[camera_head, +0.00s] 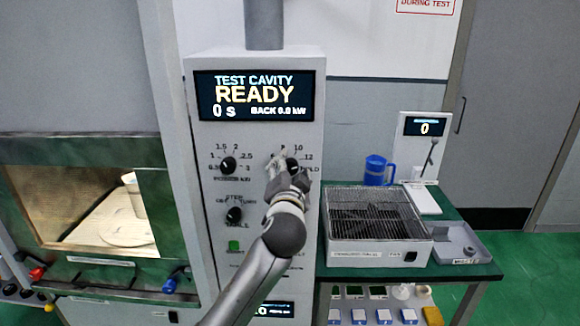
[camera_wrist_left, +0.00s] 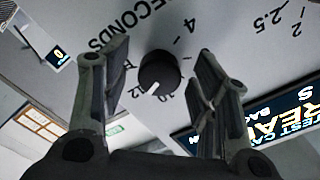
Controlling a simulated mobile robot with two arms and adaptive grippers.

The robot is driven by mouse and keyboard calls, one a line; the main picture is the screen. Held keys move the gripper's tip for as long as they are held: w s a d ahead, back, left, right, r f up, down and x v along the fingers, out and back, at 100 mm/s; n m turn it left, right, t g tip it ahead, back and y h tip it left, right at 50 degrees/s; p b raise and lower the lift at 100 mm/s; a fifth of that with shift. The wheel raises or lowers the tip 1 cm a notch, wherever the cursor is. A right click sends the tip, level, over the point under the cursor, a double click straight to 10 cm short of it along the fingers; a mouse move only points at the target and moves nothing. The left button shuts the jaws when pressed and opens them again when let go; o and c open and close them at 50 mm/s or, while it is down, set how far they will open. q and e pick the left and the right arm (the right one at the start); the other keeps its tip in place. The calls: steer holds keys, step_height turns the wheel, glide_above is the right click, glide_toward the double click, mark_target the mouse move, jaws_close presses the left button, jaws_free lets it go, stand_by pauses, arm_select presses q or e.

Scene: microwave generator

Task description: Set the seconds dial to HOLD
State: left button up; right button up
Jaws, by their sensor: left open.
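The seconds dial (camera_wrist_left: 160,72) is a round black knob with a white mark on the grey panel. In the left wrist view its mark lies near the 10 and 12 labels. The SECONDS lettering (camera_wrist_left: 133,22) is beside it; the HOLD label is largely hidden behind a finger there, and only its end (camera_head: 313,169) shows in the head view. My left gripper (camera_head: 284,166) is in front of this dial and covers most of it in the head view. In the left wrist view its open fingers (camera_wrist_left: 162,52) stand on either side of the dial, with visible gaps. My right gripper is out of view.
The display (camera_head: 255,96) reads READY and 0 s. A power dial (camera_head: 228,165) sits left of my gripper, with another selector dial (camera_head: 234,214) and a green button (camera_head: 234,245) below. A green table (camera_head: 460,271) with a wire-topped box (camera_head: 378,250) stands at right.

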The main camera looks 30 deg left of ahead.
arm_select(q)
steer(key=shift+w+a, duration=0.15)
steer(key=shift+w, duration=0.1)
steer(key=c, duration=1)
steer(key=shift+r+m+p, duration=0.2)
steer(key=shift+m+p, duration=1.6)
steer(key=shift+p, duration=0.15)
steer(key=shift+c, duration=0.2)
steer(key=m+p, duration=0.2)
steer(key=m, duration=0.1)
steer(key=shift+p, duration=0.4)
steer(key=shift+f+m+p, duration=0.15)
steer(key=shift+m+p, duration=0.7)
steer(key=shift+m, duration=0.35)
steer(key=o, duration=1)
